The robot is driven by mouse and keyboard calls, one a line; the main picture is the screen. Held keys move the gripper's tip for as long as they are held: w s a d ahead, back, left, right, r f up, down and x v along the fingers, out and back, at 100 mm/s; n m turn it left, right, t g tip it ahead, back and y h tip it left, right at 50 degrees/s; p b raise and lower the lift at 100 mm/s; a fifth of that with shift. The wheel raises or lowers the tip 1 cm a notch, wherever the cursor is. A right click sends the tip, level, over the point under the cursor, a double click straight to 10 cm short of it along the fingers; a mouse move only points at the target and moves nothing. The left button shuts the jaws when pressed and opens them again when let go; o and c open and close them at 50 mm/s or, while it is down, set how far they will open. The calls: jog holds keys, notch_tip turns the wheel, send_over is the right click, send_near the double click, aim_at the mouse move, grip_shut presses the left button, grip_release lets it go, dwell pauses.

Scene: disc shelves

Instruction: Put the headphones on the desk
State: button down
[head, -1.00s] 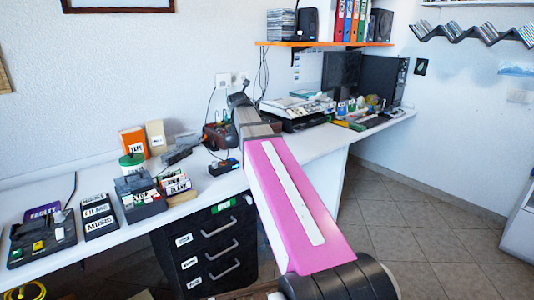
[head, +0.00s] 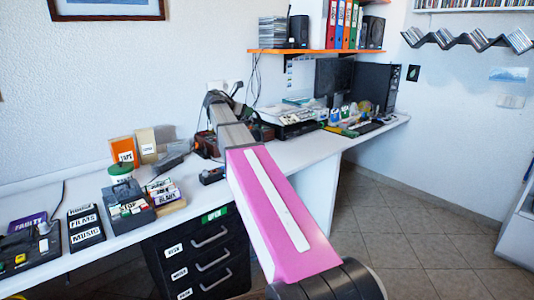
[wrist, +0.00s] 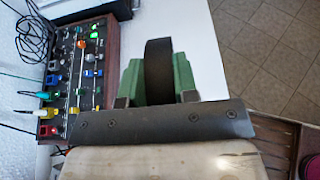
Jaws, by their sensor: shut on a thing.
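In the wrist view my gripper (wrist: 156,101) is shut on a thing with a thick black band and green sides. I take this to be the headphones (wrist: 158,70), though their full shape is not clear. They are over or at the white desk (wrist: 200,45); I cannot tell whether they touch it. In the head view the long white desk (head: 300,152) runs along the wall. My arm reaches over it, and my gripper and the held thing are small and dark at its far end, mostly unreadable.
A mixer box (wrist: 75,80) with coloured knobs and cables is left of the held thing. An orange shelf (head: 310,50) hangs above.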

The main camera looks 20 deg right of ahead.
jog(key=w+d+f, duration=0.3)
jog(key=d+f, duration=0.7)
jog(key=shift+d+f, duration=0.35)
jog(key=shift+d, duration=0.05)
jog(key=c, duration=0.9)
grip_release()
jog(key=shift+f, duration=0.1)
